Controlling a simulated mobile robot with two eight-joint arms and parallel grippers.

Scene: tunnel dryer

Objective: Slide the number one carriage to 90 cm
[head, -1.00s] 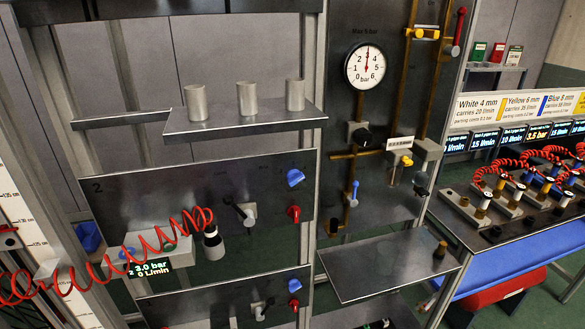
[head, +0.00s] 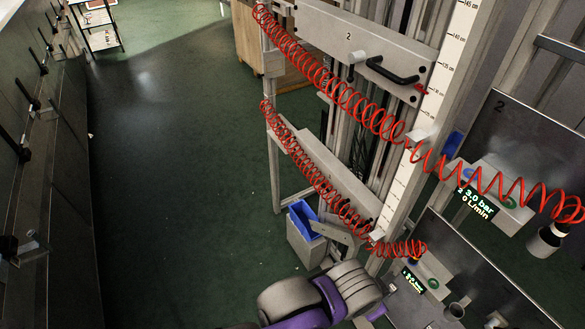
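The pointer is near the 130 cm mark. A similar lower carriage (head: 335,170) is below it on the same frame. I see no number on it, and its handle and scale reading are too small or hidden to tell. A grey and purple link of my own arm is at the bottom centre, below the lower carriage. Neither gripper can be made out in the head view.
Red coiled hoses (head: 345,92) run from both carriages to the panels at right. A grey bin with a blue inside (head: 306,222) stands on the floor below the lower carriage. The green floor (head: 180,180) at left is clear. A dark wall with handles (head: 40,150) lines the far left.

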